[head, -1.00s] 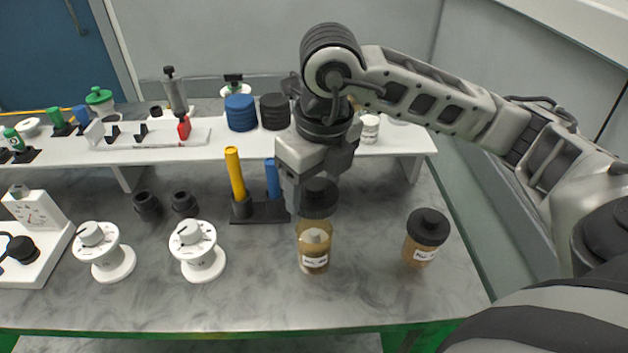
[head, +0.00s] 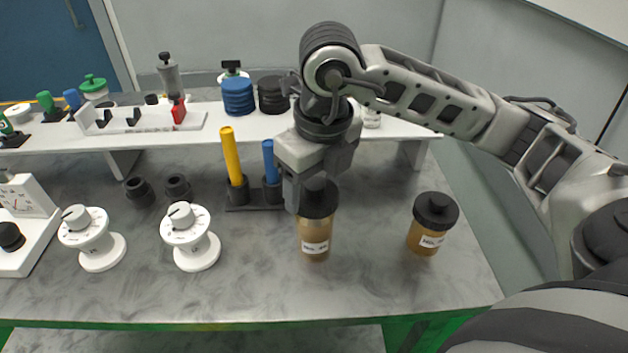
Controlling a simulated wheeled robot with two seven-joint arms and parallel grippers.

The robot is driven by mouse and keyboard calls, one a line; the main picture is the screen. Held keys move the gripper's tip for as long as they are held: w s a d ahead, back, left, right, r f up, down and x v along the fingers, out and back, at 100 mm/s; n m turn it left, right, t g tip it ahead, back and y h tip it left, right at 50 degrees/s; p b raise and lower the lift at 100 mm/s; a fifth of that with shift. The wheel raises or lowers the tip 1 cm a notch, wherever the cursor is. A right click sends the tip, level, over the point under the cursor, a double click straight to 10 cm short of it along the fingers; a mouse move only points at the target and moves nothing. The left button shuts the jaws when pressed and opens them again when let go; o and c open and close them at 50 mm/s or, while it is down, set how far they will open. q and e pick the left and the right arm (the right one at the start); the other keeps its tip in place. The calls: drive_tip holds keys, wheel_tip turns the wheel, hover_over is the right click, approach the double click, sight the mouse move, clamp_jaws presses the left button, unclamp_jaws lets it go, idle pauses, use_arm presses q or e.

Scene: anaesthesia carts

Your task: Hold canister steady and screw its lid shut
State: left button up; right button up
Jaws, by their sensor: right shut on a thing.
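An amber canister (head: 314,240) with a white label stands upright on the grey table. Its black lid (head: 320,202) sits over its mouth and looks level. I cannot tell how far the lid is turned. My right gripper (head: 308,194) comes down from above and is shut on the lid. One finger shows at the lid's left side; the other is mostly hidden. My left gripper is not in view, and nothing of mine shows touching the canister's body.
A second amber canister (head: 426,235) with a black lid stands to the right. A holder with a yellow tube (head: 232,158) and a blue tube (head: 271,164) is at the left. White dials (head: 191,237) stand further left. A white shelf (head: 240,128) runs behind. The table's front is clear.

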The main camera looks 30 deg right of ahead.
sight(314, 232)
drive_tip(key=shift+f+b, duration=0.75)
drive_tip(key=shift+f, duration=0.2)
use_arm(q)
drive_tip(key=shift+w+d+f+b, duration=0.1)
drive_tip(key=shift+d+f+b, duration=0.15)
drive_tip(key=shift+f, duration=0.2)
use_arm(e)
drive_tip(key=shift+f, duration=0.2)
use_arm(q)
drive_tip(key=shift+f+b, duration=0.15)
drive_tip(key=shift+b, duration=0.15)
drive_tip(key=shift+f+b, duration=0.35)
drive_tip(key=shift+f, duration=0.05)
use_arm(e)
drive_tip(key=shift+f, duration=0.4)
use_arm(q)
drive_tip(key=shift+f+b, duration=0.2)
drive_tip(key=shift+b, duration=0.3)
use_arm(e)
drive_tip(key=shift+f, duration=0.5)
drive_tip(key=o, duration=1)
drive_tip(key=shift+o, duration=0.2)
